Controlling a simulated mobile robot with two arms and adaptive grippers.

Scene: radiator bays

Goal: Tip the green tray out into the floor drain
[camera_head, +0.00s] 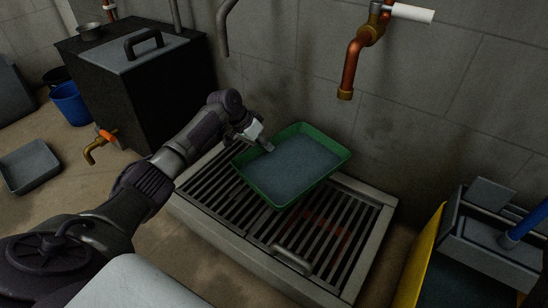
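The green tray (323,178) is a shallow rectangular pan with a flat grey-blue surface inside that looks like liquid. It looks roughly level over the back part of the floor drain (330,254), a barred grate in a pale frame. I cannot tell whether the tray rests on the bars or hangs just above them. My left gripper (266,145) is at the tray's back-left rim, with a fingertip over the inner side. Its other finger is hidden, so its grip on the rim is unclear. My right gripper is out of view.
A copper pipe (350,66) comes down the wall behind the tray. A black tank (150,75) with a brass tap (93,151) stands left, near a grey tray (30,166) and blue bucket (70,103).

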